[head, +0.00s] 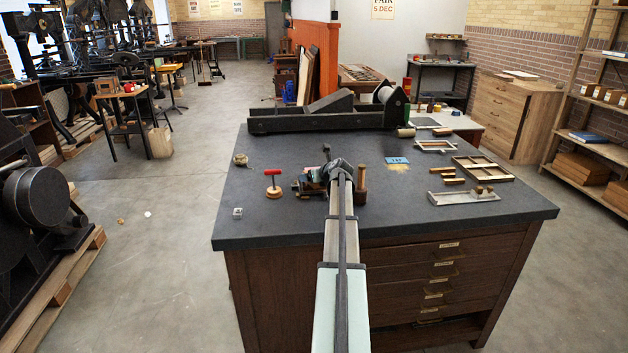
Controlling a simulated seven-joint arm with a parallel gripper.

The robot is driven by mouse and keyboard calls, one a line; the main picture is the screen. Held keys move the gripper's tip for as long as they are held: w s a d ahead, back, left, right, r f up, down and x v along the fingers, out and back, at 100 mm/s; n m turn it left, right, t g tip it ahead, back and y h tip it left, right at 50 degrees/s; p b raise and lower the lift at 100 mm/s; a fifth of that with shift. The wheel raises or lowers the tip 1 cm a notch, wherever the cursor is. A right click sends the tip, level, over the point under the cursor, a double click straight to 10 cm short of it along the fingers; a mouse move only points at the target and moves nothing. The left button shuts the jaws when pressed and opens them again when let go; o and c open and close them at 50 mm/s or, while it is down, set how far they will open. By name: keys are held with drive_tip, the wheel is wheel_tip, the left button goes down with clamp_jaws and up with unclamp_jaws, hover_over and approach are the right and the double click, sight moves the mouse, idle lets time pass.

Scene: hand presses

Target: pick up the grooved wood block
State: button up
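My arm reaches forward over the dark-topped table (290,225), and my gripper (312,183) is low over its middle. The wrist and arm cover much of it, so I cannot see whether the fingers are open or shut, or what is between them. A small tan block-like thing (241,160) lies on the left of the table, apart from the gripper; it may be the grooved wood block, but its surface is too small to read. An upright wooden piece (362,184) stands just right of my wrist. Small wood strips (453,181) lie further right.
A red-handled tool (273,184) on a round wood base and a small metal piece (237,212) stand left of my gripper. A blue card (396,160), wooden frame (484,168) and metal tray (462,197) lie right. A black press bed (325,118) crosses the back.

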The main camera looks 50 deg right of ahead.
drive_tip(key=c, duration=1.1)
